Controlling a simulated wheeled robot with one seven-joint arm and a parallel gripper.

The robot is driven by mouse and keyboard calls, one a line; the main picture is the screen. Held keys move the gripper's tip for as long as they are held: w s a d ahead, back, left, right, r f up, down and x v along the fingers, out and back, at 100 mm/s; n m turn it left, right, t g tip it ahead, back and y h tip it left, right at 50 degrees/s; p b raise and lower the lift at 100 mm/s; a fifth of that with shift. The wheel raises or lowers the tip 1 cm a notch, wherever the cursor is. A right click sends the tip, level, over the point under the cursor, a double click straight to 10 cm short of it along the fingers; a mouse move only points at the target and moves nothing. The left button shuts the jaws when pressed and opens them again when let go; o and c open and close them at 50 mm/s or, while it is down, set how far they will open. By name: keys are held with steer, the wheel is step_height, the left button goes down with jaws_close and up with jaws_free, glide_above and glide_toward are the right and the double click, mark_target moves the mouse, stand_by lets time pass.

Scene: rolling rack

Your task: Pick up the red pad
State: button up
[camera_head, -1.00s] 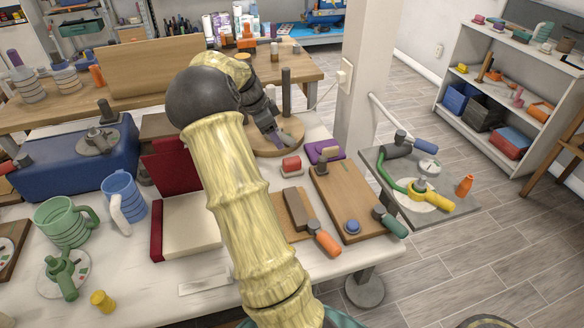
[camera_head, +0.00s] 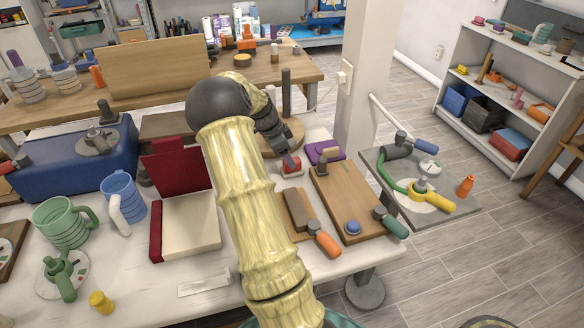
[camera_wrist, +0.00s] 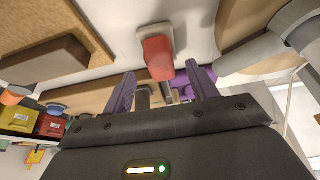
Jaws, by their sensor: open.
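The red pad (camera_head: 292,170) is a small red block with a pale part, on the white table between the round wooden board and the long wooden board. In the wrist view the red pad (camera_wrist: 158,60) shows beyond my fingertips, roughly in line with the gap between them. My gripper (camera_wrist: 163,84) is open, with two purple fingers apart and nothing between them. In the head view my gripper (camera_head: 291,158) is right at the pad, partly covering it. Whether it touches the pad cannot be told.
A purple pad (camera_head: 324,152) lies just right of the red pad. The long wooden board (camera_head: 345,195) with a grey peg and blue knob is in front of it. The round board (camera_head: 272,150) with an upright dark post is behind.

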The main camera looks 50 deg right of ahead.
steer(key=x, duration=0.4)
steer(key=shift+d, duration=0.15)
steer(key=c, duration=1.1)
